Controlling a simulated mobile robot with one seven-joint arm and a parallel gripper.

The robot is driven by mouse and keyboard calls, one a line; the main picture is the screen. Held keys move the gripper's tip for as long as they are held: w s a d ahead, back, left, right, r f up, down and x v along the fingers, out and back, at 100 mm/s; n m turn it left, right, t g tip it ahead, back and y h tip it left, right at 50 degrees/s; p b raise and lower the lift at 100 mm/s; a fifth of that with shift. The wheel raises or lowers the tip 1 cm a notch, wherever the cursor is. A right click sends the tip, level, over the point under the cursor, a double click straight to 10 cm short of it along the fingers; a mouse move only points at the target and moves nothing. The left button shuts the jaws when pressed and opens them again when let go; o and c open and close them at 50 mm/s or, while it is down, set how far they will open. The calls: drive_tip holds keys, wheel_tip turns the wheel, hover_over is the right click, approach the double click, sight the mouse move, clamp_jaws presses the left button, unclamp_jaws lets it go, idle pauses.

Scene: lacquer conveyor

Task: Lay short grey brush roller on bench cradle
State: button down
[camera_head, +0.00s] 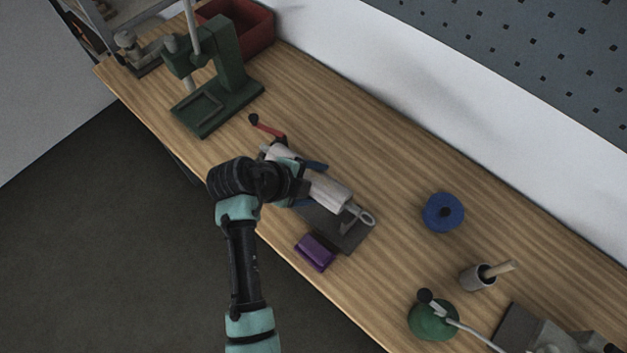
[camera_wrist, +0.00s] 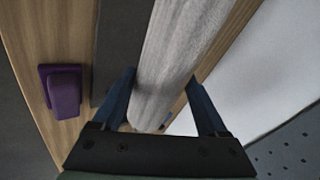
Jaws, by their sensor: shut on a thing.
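The light grey brush roller (camera_head: 328,190) lies lengthwise over the bench cradle, whose dark base plate (camera_head: 345,237) shows below it in the head view. A red crank handle (camera_head: 268,129) is at the far-left end and a pale ring-shaped end piece (camera_head: 366,218) at the near-right end. My gripper (camera_head: 309,181) is shut across the roller. In the wrist view the roller (camera_wrist: 183,55) runs between the two blue fingers. I cannot tell whether the roller touches the cradle supports, as my gripper hides part of them.
A purple block (camera_head: 315,252) sits at the bench's front edge beside the cradle. A blue disc (camera_head: 443,212), a cup with a handle (camera_head: 476,278) and a green lamp base (camera_head: 433,320) stand right. A green press (camera_head: 215,90) and red bin (camera_head: 250,30) stand left.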

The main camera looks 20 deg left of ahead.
sight(313, 195)
drive_tip(key=shift+s+d+f+g+b, duration=0.1)
drive_tip(key=shift+s+f+b, duration=0.15)
drive_tip(key=shift+f, duration=0.25)
drive_tip(key=shift+s+f+g+b, duration=0.15)
drive_tip(key=shift+f+b, duration=0.1)
drive_tip(key=shift+f, duration=0.2)
drive_tip(key=shift+s+d+f+g+b, duration=0.1)
drive_tip(key=shift+s+f+b, duration=0.15)
drive_tip(key=shift+f, duration=0.25)
drive_tip(key=shift+w+a+f, duration=0.1)
drive_tip(key=shift+w, duration=0.1)
unclamp_jaws()
drive_tip(key=shift+w+a+f, duration=0.1)
drive_tip(key=shift+w, duration=0.05)
drive_tip(key=b+v, duration=0.1)
drive_tip(key=v, duration=1.2)
drive_tip(key=shift+r+b, duration=0.2)
drive_tip(key=shift+b, duration=0.15)
drive_tip(key=shift+w, duration=0.2)
